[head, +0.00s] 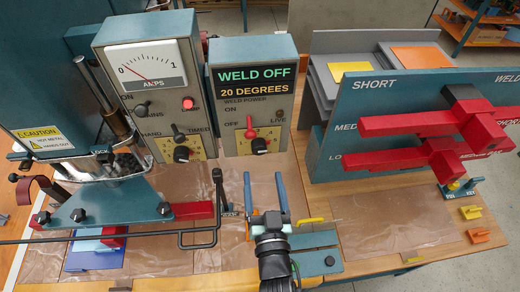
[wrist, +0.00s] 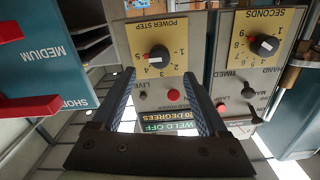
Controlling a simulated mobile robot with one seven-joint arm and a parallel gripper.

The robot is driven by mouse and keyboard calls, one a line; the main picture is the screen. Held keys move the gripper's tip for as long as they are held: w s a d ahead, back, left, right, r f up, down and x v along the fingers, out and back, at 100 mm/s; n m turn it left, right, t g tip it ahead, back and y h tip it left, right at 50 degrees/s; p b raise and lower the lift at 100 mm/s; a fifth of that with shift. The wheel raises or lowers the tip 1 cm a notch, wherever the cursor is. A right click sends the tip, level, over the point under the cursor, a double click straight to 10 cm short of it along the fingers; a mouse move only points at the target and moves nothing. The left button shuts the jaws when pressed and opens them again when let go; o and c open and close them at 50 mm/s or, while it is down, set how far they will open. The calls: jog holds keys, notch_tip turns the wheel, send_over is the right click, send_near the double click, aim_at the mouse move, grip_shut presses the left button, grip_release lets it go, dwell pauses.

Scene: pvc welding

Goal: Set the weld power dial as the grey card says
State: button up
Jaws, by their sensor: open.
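The weld power dial (head: 259,145) is a black knob on a yellow scale on the grey box under the "WELD OFF" and "20 DEGREES" display (head: 253,81). In the wrist view the knob (wrist: 158,56) sits under "POWER STEP" with numbers 1 to 5. Its white mark points to the lower left of that upside-down picture, roughly toward 4 or 5; I cannot tell exactly. My gripper (head: 263,177) is open and empty, in front of and below the dial, with its blue fingers apart and not touching the knob. I cannot make out a grey card.
A red-tipped weld power switch (head: 250,128) is just above the dial. The amps box (head: 148,75) with a seconds dial (head: 181,154) stands left. Red bars (head: 420,122) jut from the blue rack (head: 345,110) at right. Clear sheets (head: 390,215) lie on the bench.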

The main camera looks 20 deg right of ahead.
aim_at(260, 152)
jog(key=p+x, duration=0.1)
jog(key=x, duration=0.6)
jog(key=shift+w+d, duration=0.15)
jog(key=shift+w, duration=0.2)
grip_shut()
